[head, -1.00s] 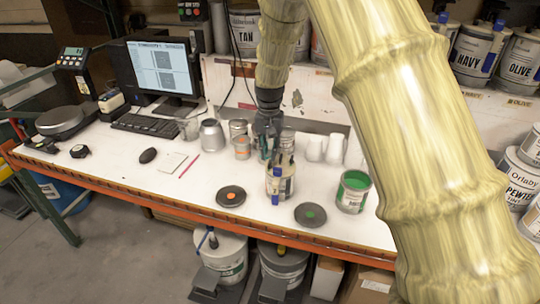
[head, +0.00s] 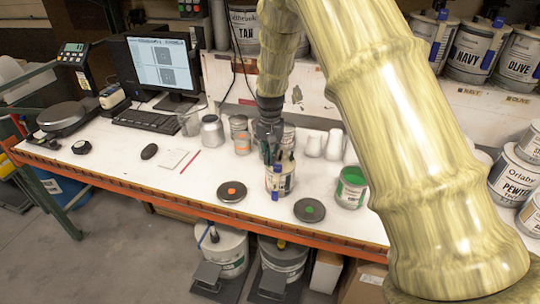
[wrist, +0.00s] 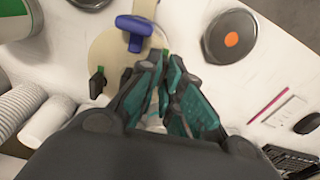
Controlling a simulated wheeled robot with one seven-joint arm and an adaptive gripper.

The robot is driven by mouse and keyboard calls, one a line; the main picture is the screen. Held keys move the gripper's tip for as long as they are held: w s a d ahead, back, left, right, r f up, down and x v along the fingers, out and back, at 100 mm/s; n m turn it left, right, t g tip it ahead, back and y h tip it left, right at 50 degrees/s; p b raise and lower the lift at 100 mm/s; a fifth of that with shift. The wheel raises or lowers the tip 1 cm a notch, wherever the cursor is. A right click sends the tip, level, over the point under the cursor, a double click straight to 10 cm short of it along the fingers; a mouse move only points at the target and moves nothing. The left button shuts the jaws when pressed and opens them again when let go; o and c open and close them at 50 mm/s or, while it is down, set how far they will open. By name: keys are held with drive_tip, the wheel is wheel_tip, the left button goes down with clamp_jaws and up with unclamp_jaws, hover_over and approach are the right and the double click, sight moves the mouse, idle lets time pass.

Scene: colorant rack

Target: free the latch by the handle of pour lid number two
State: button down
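Pour lid number two appears to be the beige round lid (wrist: 112,55) on the open-bench can (head: 280,184); no number is readable. A blue handle (wrist: 136,27) crosses the lid's edge in the wrist view, and the blue part shows on the can's front in the head view. A small black latch-like piece (wrist: 97,82) stands on the lid's left side. My gripper (wrist: 170,68) has teal finger pads with tips close together, nothing seen between them. It is over the lid's edge, right of the black piece. In the head view my gripper (head: 270,158) is just above the can, touching unclear.
A green-topped can (head: 351,188) stands close to the right. Two dark lids lie in front, one with an orange dot (head: 232,192), one with a green dot (head: 309,210). White cups (head: 314,145) stand behind; metal containers (head: 212,132) stand left. The bench front is mostly clear.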

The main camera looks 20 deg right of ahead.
drive_tip(key=shift+w+f, duration=0.1)
drive_tip(key=shift+w, duration=0.05)
drive_tip(key=shift+n, duration=0.3)
drive_tip(key=shift+n+b, duration=0.45)
drive_tip(key=shift+n, duration=0.55)
drive_tip(key=n+b, duration=0.1)
drive_tip(key=n, duration=0.4)
drive_tip(key=shift+a, duration=0.15)
drive_tip(key=n, duration=0.4)
drive_tip(key=shift+a+n, duration=0.1)
drive_tip(key=shift+n, duration=2.2)
drive_tip(key=c, duration=1.9)
unclamp_jaws()
drive_tip(key=shift+o, duration=0.2)
